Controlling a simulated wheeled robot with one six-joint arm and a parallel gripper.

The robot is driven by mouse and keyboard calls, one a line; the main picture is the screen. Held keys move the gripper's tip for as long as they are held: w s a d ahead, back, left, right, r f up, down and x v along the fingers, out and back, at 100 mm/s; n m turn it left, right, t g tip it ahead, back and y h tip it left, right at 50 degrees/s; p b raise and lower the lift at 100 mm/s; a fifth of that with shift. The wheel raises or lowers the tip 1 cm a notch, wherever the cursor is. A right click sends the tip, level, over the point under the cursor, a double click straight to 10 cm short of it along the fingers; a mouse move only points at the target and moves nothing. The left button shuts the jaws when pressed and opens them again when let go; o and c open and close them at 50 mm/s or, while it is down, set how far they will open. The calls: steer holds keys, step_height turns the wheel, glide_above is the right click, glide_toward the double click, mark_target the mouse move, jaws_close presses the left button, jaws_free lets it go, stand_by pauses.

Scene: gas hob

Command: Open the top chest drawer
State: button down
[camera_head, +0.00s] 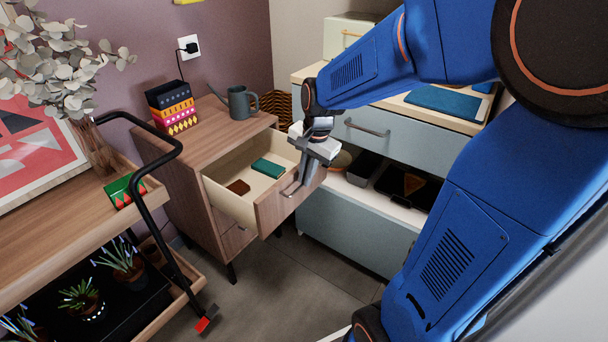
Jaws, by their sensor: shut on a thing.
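The wooden chest (197,140) stands against the wall left of centre. Its top drawer (222,200) is pulled out well clear of the chest front. Inside the drawer lie a green book-like item (268,168) and a small brown item (238,187). The drawer handle (289,191) is a metal bar on the wooden front. My gripper (301,178) is at the drawer front, its fingers pointing down and shut on the handle. The gripper hides part of the drawer front and handle.
A watering can (240,103) and patterned boxes (172,108) stand on the chest. A trolley with a black handle (172,235) is at the left. A blue-grey drawer unit (390,140) stands close on the right. Floor (285,285) is clear in front of the chest.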

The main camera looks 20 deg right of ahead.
steer(key=c, duration=1.9)
jaws_free()
step_height(320, 180, up, 17)
steer(key=s+d, duration=0.1)
steer(key=s, duration=0.1)
steer(key=shift+s+d, duration=0.3)
steer(key=shift+s, duration=0.05)
steer(key=s+f+n+t, duration=0.1)
steer(key=s+f+n, duration=0.2)
steer(key=s, duration=0.3)
steer(key=s+a+f+n+t, duration=0.1)
steer(key=s+f+n, duration=0.2)
steer(key=s+n, duration=0.2)
steer(key=s+f+n+t+h, duration=0.1)
steer(key=s+f+n, duration=0.2)
steer(key=s, duration=0.4)
steer(key=shift+a+f+n, duration=0.15)
steer(key=shift+f+n, duration=0.2)
steer(key=shift+n, duration=0.05)
